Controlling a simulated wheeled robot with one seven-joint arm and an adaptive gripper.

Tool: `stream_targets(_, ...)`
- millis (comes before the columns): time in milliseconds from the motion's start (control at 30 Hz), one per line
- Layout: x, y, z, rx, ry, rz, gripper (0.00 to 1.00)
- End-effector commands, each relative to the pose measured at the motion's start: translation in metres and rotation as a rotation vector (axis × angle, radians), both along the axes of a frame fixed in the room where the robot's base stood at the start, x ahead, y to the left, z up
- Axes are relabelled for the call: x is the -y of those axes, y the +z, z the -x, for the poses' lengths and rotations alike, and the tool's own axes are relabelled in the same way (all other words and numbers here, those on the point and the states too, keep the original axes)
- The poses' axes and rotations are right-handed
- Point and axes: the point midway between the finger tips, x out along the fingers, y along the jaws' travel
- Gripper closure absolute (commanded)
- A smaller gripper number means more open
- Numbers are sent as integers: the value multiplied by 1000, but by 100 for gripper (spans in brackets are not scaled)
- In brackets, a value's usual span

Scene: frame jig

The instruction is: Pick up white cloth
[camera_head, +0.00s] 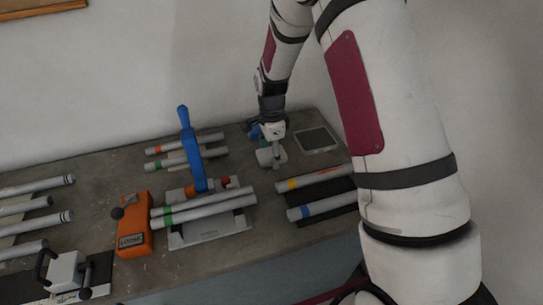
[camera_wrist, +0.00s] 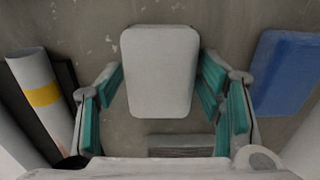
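The white cloth (camera_wrist: 160,70) appears in the wrist view as a flat, pale, rounded rectangle on the grey bench top. It lies between and slightly beyond the teal-padded fingers of my gripper (camera_wrist: 168,98). The fingers are spread wide, with gaps visible on both sides of the cloth. In the head view my gripper (camera_head: 272,148) points down at the back of the bench. A pale flat piece there, which looks like the cloth (camera_head: 264,158), shows just below it, partly covered. I cannot tell the exact height of the fingers above the bench.
A tube with a yellow band (camera_wrist: 43,96) lies left of my gripper in the wrist view; a blue object (camera_wrist: 285,75) lies right. In the head view, a grey framed plate (camera_head: 316,140), a blue-handled clamp (camera_head: 193,150) and an orange block (camera_head: 134,225) stand around.

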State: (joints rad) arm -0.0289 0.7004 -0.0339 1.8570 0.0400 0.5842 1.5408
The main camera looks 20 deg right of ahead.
Motion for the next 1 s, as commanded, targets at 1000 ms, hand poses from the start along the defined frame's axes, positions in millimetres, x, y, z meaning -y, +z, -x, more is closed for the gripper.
stream_targets(1000, 0, 89, -1, 3, 1, 0, 74)
